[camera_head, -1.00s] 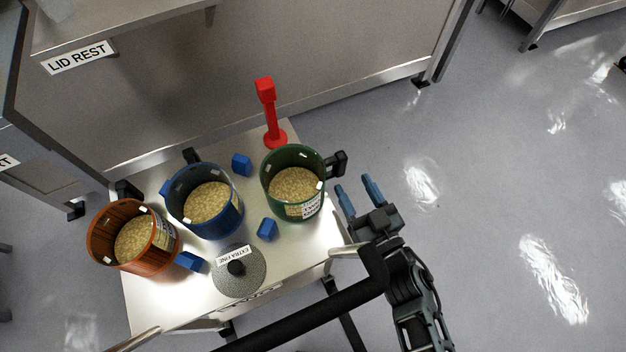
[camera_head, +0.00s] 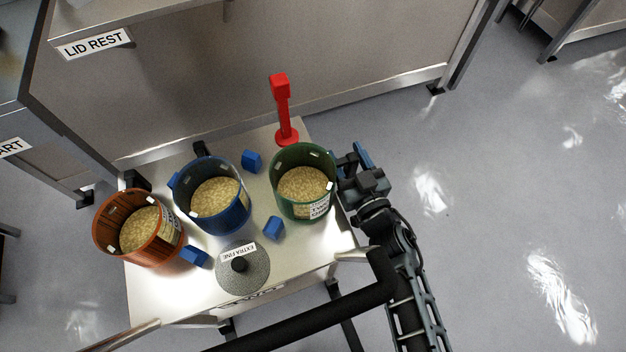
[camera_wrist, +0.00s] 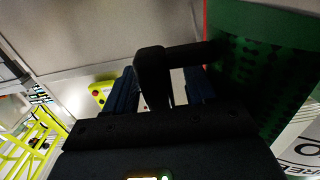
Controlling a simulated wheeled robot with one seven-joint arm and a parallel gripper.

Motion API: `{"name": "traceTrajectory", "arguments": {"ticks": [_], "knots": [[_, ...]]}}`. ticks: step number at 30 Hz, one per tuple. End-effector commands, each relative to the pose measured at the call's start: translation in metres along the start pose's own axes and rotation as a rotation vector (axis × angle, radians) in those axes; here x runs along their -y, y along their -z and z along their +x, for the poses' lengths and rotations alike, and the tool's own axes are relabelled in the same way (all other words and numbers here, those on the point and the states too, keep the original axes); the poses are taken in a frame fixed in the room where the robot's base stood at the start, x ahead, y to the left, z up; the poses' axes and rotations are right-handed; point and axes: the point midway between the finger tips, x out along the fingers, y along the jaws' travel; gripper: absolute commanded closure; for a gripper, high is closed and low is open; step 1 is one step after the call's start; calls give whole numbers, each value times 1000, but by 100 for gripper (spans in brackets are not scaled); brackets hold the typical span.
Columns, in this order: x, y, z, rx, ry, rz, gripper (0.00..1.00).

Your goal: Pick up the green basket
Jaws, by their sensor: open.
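The green basket (camera_head: 303,183) stands at the right end of the cart top and holds pale grain-like contents. Its black handle juts right toward my gripper (camera_head: 357,158). In the wrist view the green perforated wall (camera_wrist: 262,75) fills the right side. The black handle (camera_wrist: 165,65) there lies between the two blue fingers of my gripper (camera_wrist: 163,92). The fingers are open, one on each side of the handle. In the head view the gripper's body partly hides the handle.
A blue basket (camera_head: 212,195) and an orange basket (camera_head: 138,228) stand to the left on the metal cart (camera_head: 165,295). A grey lid (camera_head: 243,272), several blue blocks (camera_head: 273,228) and a red post (camera_head: 283,108) are near. Open floor lies right.

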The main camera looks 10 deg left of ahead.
Motion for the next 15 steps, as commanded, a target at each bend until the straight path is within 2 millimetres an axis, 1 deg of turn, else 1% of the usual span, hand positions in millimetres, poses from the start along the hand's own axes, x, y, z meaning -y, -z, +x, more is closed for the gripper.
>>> {"name": "traceTrajectory", "arguments": {"ticks": [2, 15], "knots": [[0, 0, 0, 0, 0, 0, 46], [0, 0, 0, 0, 0, 0, 88]]}}
